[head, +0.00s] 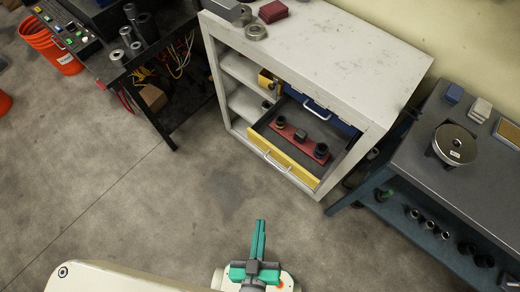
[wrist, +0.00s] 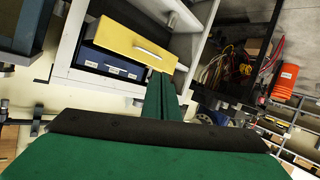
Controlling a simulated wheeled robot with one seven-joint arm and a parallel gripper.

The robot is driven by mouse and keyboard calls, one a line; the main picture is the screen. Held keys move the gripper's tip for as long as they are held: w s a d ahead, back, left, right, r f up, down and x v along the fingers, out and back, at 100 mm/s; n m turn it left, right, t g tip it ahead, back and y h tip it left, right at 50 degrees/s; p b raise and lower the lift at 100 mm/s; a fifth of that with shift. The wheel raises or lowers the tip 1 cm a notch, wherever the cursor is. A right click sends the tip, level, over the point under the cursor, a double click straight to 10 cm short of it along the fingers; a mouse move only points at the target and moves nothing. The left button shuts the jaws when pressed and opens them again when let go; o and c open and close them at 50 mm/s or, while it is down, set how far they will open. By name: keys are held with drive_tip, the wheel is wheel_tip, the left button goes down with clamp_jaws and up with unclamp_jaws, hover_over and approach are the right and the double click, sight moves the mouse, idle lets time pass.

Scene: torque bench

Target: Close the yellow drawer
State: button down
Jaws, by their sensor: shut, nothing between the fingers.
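The yellow drawer (head: 277,158) stands pulled out of the white cabinet (head: 310,40), its front with a pale bar handle facing the open floor. Inside it lies a red holder (head: 300,138) with dark parts on it. In the wrist view the yellow front (wrist: 128,42) and its handle show beyond the fingers. My gripper (head: 260,222), with green fingers pressed together, is shut and empty. It is in front of the drawer, apart from it in the head view. In the wrist view the fingertips (wrist: 160,78) overlap the drawer's lower edge; contact cannot be told.
A blue drawer (head: 318,108) with a handle sits beside the yellow one in the cabinet. A grey workbench (head: 430,180) stands at right, a dark bench (head: 150,70) with wires at left. An orange bucket (head: 52,45) is far left. The floor before the cabinet is clear.

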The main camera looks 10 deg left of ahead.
drive_tip(key=w+a+f+n+g, duration=0.25)
drive_tip(key=f+n, duration=0.25)
drive_tip(key=f, duration=0.3)
drive_tip(key=w+a+f+n+g, duration=0.1)
drive_tip(key=a+f+n, duration=0.2)
drive_tip(key=f+n, duration=0.35)
drive_tip(key=n+t+h, duration=0.5)
drive_tip(key=n+h, duration=0.5)
drive_tip(key=n, duration=0.5)
approach(253, 139)
drive_tip(key=x, duration=0.6)
drive_tip(key=shift+w+d+f, duration=0.1)
drive_tip(key=shift+w+d, duration=0.05)
drive_tip(key=shift+d, duration=0.05)
drive_tip(key=shift+w, duration=0.1)
